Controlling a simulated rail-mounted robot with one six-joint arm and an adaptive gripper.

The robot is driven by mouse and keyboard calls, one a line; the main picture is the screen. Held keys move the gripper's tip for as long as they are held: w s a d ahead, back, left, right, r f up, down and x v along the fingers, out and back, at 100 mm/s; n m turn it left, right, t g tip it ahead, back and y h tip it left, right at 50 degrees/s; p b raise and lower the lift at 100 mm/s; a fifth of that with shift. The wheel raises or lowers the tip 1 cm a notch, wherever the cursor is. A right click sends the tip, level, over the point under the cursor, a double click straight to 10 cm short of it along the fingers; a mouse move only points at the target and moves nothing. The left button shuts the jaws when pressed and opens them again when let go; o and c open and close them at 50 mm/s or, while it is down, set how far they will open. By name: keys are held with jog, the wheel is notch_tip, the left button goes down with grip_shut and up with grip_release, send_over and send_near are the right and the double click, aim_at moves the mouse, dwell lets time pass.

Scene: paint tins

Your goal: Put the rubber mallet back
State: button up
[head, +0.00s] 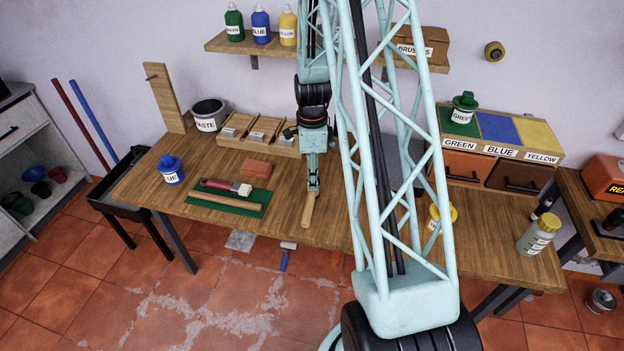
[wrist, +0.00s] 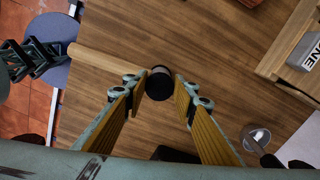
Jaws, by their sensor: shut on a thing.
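The rubber mallet shows as a pale wooden handle (head: 308,210) below my gripper (head: 313,188) in the head view, pointing to the table's front edge. In the wrist view my gripper (wrist: 161,82) is shut on the mallet's round black head (wrist: 160,87), between the fingertips. The handle (wrist: 105,62) runs off to the left there. The head is hidden by the gripper in the head view. I cannot tell whether the mallet touches the table. An upright wooden board (head: 166,98) with a peg near its top stands at the table's back left.
Left of my gripper, a green mat (head: 225,208) holds a red-handled brush (head: 225,187) and a wooden stick. A brick (head: 256,168), a blue-lidded tin (head: 171,172), a waste bucket (head: 208,115) and a wooden rack (head: 255,130) stand nearby. A yellow-lidded tin (head: 440,217) stands right.

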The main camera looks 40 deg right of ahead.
jog(key=shift+f, duration=0.2)
dwell(0.3)
jog(key=o, duration=0.9)
jog(key=shift+r+p, duration=0.35)
jog(key=shift+r, duration=6.5)
